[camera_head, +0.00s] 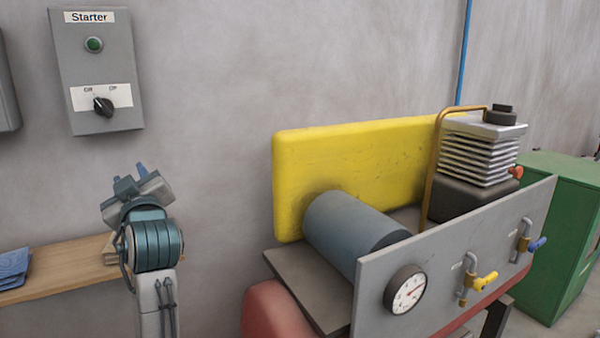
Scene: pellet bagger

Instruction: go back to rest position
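My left gripper (129,174) is in the lower left of the head view, in front of the grey wall and below the starter box. Its two blue fingertips point up and stand apart, with nothing seen between them. It touches nothing that I can make out. My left forearm runs down from it to the bottom edge. My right gripper is not in view.
The grey starter box (97,65) on the wall has a green button (94,44) and a black knob (103,106). A wooden shelf (65,270) with blue cloth (13,267) is behind my arm. A compressor with a yellow guard (350,165) stands right; a green cabinet (560,220) is beyond.

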